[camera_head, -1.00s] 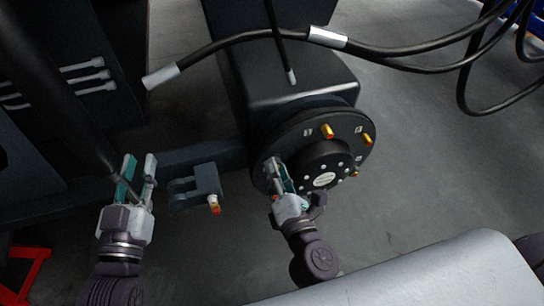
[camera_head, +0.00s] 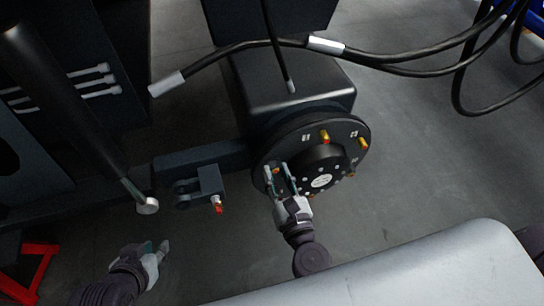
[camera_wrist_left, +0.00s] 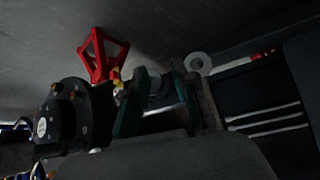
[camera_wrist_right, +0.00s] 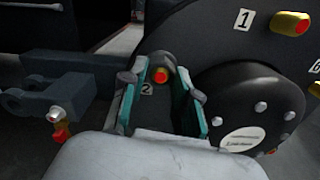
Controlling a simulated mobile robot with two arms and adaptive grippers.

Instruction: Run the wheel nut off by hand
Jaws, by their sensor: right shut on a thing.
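The dark round wheel hub (camera_head: 295,130) sits at the middle of the head view. Gold studs or nuts with red or orange ends stand around its face. My right gripper (camera_head: 281,178) is at the hub's left side. In the right wrist view its teal-padded fingers (camera_wrist_right: 160,98) stand either side of the red-ended wheel nut (camera_wrist_right: 161,76) at mark 2 and are shut on it; the contact itself is hard to see. My left gripper (camera_head: 157,254) is low at the left, away from the hub. Its fingers are apart and empty in the left wrist view (camera_wrist_left: 160,105).
A bracket (camera_head: 205,183) with a red-tipped fitting (camera_head: 217,205) projects left of the hub. Black hoses (camera_head: 400,55) cross above it. A red stand (camera_head: 35,265) is at lower left, and a pale rounded panel (camera_head: 400,270) fills the lower right. Floor right of the hub is clear.

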